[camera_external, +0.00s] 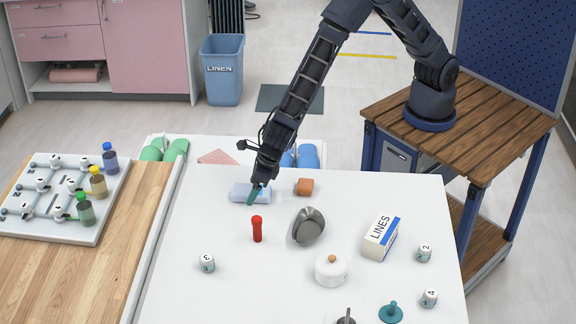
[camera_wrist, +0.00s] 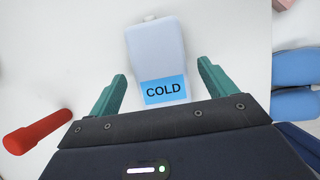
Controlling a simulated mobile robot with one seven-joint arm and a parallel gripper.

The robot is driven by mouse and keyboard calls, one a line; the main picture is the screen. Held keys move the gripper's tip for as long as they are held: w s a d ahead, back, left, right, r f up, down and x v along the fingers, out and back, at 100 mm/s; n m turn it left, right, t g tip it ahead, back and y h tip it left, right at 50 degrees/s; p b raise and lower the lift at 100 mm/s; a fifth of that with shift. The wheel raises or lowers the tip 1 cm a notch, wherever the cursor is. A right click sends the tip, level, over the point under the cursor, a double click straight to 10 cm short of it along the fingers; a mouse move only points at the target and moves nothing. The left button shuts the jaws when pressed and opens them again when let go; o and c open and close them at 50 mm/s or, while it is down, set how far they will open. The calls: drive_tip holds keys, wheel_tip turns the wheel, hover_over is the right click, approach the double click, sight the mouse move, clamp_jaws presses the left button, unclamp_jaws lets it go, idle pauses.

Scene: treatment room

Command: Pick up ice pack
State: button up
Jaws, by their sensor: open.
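The ice pack (camera_external: 240,191) is a pale blue block lying on the white table, near its back edge. In the wrist view the ice pack (camera_wrist: 156,50) shows a blue label reading COLD at its near end. My gripper (camera_external: 257,194) is over the label end of the pack in the external view. In the wrist view my gripper (camera_wrist: 162,80) is open, with one green finger on each side of the pack. Gaps show between the fingers and the pack, and nothing is held. The height of the fingertips over the table is hard to tell.
The white table (camera_external: 195,300) is clear at front left.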

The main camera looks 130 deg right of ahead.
drive_tip(key=shift+w+d+f, duration=0.1)
drive_tip(key=shift+f, duration=0.25)
drive_tip(key=c, duration=1.2)
drive_tip(key=shift+r, duration=0.1)
